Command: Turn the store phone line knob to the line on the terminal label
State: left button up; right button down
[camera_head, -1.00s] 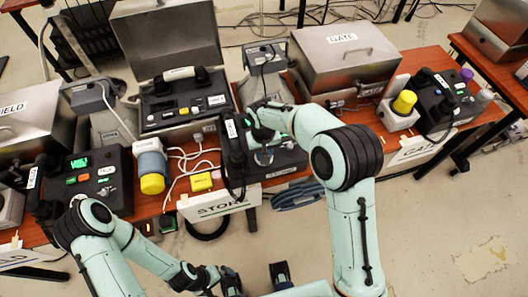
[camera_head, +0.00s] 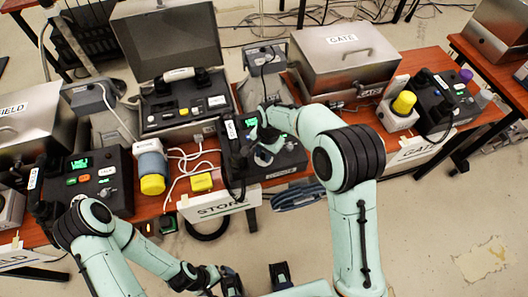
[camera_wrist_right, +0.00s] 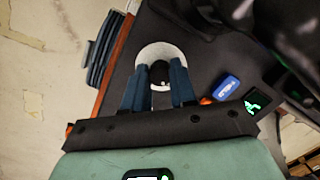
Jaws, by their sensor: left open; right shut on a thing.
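The store phone (camera_head: 285,165) is a black desk unit behind the white STORE sign (camera_head: 220,203). My right gripper (camera_head: 264,154) is down at its front part. In the right wrist view, my right gripper (camera_wrist_right: 160,82) is shut on a dark round knob (camera_wrist_right: 160,72) that sits on a white dial disc (camera_wrist_right: 150,52). The dial markings cannot be read. A small green-lit display (camera_wrist_right: 254,103) and a blue button (camera_wrist_right: 228,87) lie right of the dial. My left gripper (camera_head: 232,284) is low at the bottom of the head view, away from the table.
An open metal case (camera_head: 180,105) with another phone stands behind, left of a closed GATE case (camera_head: 343,60). A yellow-capped cylinder (camera_head: 152,170), a yellow block (camera_head: 202,181) and white cables lie left of the store phone. The field phone (camera_head: 92,180) is further left.

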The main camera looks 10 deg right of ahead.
jog(key=shift+r+m, duration=0.1)
jog(key=shift+m, duration=0.5)
jog(key=c, duration=0.9)
grip_release()
notch_tip(320, 180, up, 13)
jog(key=d+p, duration=0.1)
jog(key=shift+s+d, duration=0.2)
jog(key=shift+s, duration=0.1)
